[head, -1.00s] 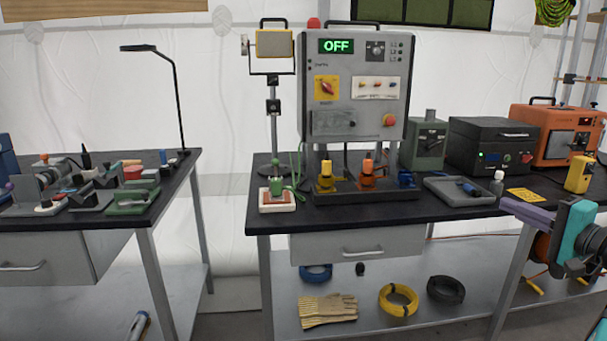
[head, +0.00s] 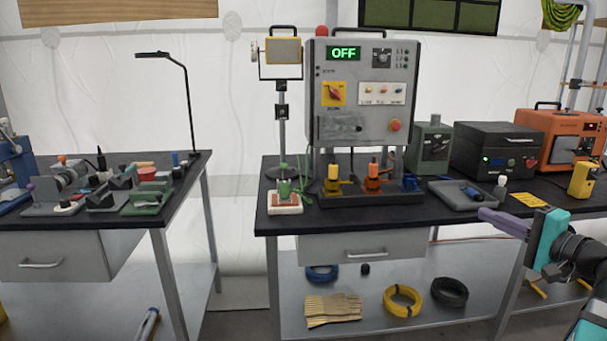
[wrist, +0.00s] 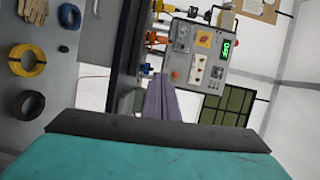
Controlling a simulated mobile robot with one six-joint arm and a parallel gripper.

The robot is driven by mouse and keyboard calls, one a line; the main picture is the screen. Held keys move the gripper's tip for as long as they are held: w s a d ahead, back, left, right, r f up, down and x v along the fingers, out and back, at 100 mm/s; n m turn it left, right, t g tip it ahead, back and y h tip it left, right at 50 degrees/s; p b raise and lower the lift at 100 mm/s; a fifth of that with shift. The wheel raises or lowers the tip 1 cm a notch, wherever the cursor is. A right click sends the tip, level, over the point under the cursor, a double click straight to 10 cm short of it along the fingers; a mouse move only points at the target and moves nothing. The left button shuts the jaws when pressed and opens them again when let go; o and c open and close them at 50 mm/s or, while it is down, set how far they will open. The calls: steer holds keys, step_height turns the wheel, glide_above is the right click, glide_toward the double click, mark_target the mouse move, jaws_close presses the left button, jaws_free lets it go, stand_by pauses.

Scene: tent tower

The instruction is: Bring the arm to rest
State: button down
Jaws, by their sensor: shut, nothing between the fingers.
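My gripper (head: 503,222) is at the right of the head view, held in the air in front of the right part of the bench. Its purple fingers point left and look closed together with nothing held. In the wrist view my gripper's fingers (wrist: 161,100) also show as one closed purple shape. The grey control panel (head: 362,95) stands on the bench with its display reading OFF; it also shows sideways in the wrist view (wrist: 196,62).
The black bench (head: 345,220) carries yellow and orange connectors, a grey tray (head: 455,196) and an orange machine (head: 562,140). A second bench (head: 120,228) with small tools stands left. Cable coils (head: 402,300) and gloves (head: 333,308) lie on the lower shelf. Air left of my gripper is clear.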

steer(key=w+a+f+g+y+p, duration=0.1)
steer(key=w+a+f+g+p, duration=0.2)
steer(key=a+f, duration=0.5)
steer(key=w+a+f+g+y+p, duration=0.2)
steer(key=w+a+f+p, duration=0.2)
steer(key=a+f, duration=0.45)
steer(key=s+a+f+n+g+p, duration=0.1)
steer(key=s+a+f+g+p, duration=0.15)
steer(key=a+f, duration=0.55)
steer(key=s+a+f+n+g+p, duration=0.15)
steer(key=s+a+f+g, duration=0.3)
steer(key=f, duration=0.55)
steer(key=s+a+f+n+g+h+p, duration=0.2)
steer(key=s+a+f+g+p, duration=0.15)
steer(key=s+f, duration=0.5)
steer(key=s+a+f+n+g+h+p, duration=0.2)
steer(key=s+a+f+g, duration=0.15)
steer(key=s+f, duration=0.55)
steer(key=s+d+f+n+g+h+p, duration=0.2)
steer(key=s+f+h, duration=0.15)
steer(key=s, duration=0.75)
steer(key=s+d+f+n+h, duration=0.2)
steer(key=s+d+n+h, duration=0.1)
steer(key=d, duration=0.4)
steer(key=shift+d+f+n, duration=0.35)
steer(key=shift+d+n, duration=0.05)
steer(key=shift+n, duration=0.05)
